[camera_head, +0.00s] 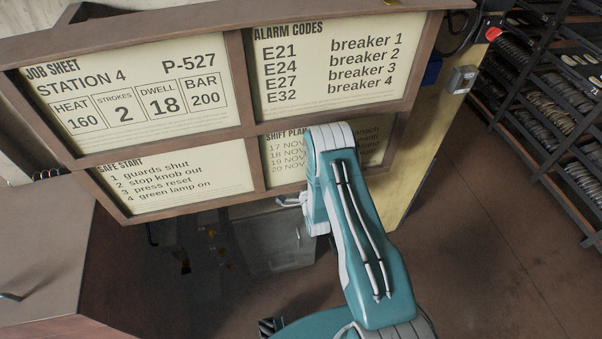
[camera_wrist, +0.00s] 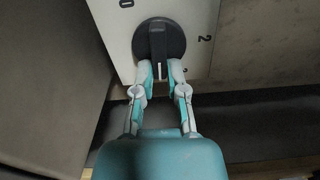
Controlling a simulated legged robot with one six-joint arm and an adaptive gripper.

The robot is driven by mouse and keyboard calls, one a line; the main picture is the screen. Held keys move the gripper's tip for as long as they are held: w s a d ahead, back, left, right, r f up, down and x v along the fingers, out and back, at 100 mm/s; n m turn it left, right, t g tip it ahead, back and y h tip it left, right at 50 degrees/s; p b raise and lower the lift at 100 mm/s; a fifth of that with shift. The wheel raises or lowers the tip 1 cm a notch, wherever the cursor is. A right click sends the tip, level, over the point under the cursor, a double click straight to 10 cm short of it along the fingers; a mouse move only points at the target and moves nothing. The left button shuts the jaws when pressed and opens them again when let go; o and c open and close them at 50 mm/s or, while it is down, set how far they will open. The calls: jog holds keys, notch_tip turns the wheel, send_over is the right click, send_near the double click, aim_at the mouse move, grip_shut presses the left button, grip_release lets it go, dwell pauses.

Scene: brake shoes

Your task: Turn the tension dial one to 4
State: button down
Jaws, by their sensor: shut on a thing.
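The tension dial (camera_wrist: 152,38) is a round black knob with a raised grip bar, on a pale plate (camera_wrist: 120,48) in the wrist view. A "0" shows at upper left and a "2" at right; a small mark at lower right is too small to read. A short white line on the grip bar points down in the picture, between my fingers. My gripper (camera_wrist: 161,72) is shut on the lower part of the knob's bar, one finger on each side. The fingers hide part of the plate. The dial cannot be made out in the head view.
A framed board (camera_head: 245,92) with a job sheet and alarm codes stands before me; my arm covers part of its lower right sheet. Shelving (camera_head: 540,105) with dark parts is at the right. A brown cabinet (camera_head: 45,250) is at the left. Floor at right is clear.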

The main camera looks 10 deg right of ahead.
jog(key=m, duration=0.2)
jog(key=f+m, duration=0.1)
jog(key=m, duration=0.2)
jog(key=shift+f, duration=0.1)
jog(key=shift+s+f, duration=0.1)
jog(key=shift+s, duration=0.05)
dwell(0.5)
jog(key=c, duration=0.7)
grip_release()
jog(key=s, duration=1.1)
jog(key=shift+s, duration=0.35)
jog(key=shift+s, duration=0.1)
